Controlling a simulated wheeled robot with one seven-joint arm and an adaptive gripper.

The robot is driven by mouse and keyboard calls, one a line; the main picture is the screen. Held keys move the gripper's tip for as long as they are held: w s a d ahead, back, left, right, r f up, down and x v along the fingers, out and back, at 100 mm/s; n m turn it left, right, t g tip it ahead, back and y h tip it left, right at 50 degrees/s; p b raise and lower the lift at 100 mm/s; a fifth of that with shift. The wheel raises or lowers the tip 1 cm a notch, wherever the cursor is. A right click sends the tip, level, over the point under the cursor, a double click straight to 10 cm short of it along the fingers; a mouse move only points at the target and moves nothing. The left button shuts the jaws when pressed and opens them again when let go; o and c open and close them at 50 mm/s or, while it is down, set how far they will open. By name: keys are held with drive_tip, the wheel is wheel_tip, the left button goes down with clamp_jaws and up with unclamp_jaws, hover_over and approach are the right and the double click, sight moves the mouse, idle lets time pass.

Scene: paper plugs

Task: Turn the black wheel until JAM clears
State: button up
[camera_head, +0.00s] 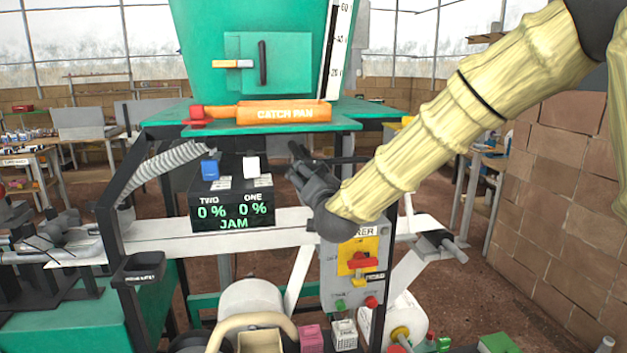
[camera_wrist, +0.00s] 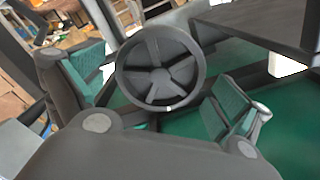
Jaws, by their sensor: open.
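The black wheel (camera_wrist: 160,68) shows in the wrist view as a spoked ring with a hub, lying between my fingers. In the head view I cannot tell it apart from my dark gripper. My gripper (camera_wrist: 164,76) is open, with one green-padded finger on each side of the wheel and gaps visible to its rim. In the head view my gripper (camera_head: 312,180) is just right of the display, pointing into the machine. The display (camera_head: 233,213) reads "TWO 0 %", "ONE 0 %" and "JAM" in green.
An orange catch pan (camera_head: 283,112) sits on the green machine frame above. A white paper strip (camera_head: 163,238) runs across the machine below my gripper. A yellow panel with a red switch (camera_head: 362,261) is below my wrist. A brick wall (camera_head: 575,160) stands at the right.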

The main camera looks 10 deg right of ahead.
drive_tip(key=shift+s+b, duration=0.3)
drive_tip(key=shift+s, duration=1.4)
drive_tip(key=m+b, duration=0.9)
drive_tip(key=m, duration=0.3)
drive_tip(key=shift+d, duration=0.1)
drive_tip(key=shift+w, duration=0.2)
drive_tip(key=shift+w, duration=1.85)
drive_tip(key=shift+c, duration=0.4)
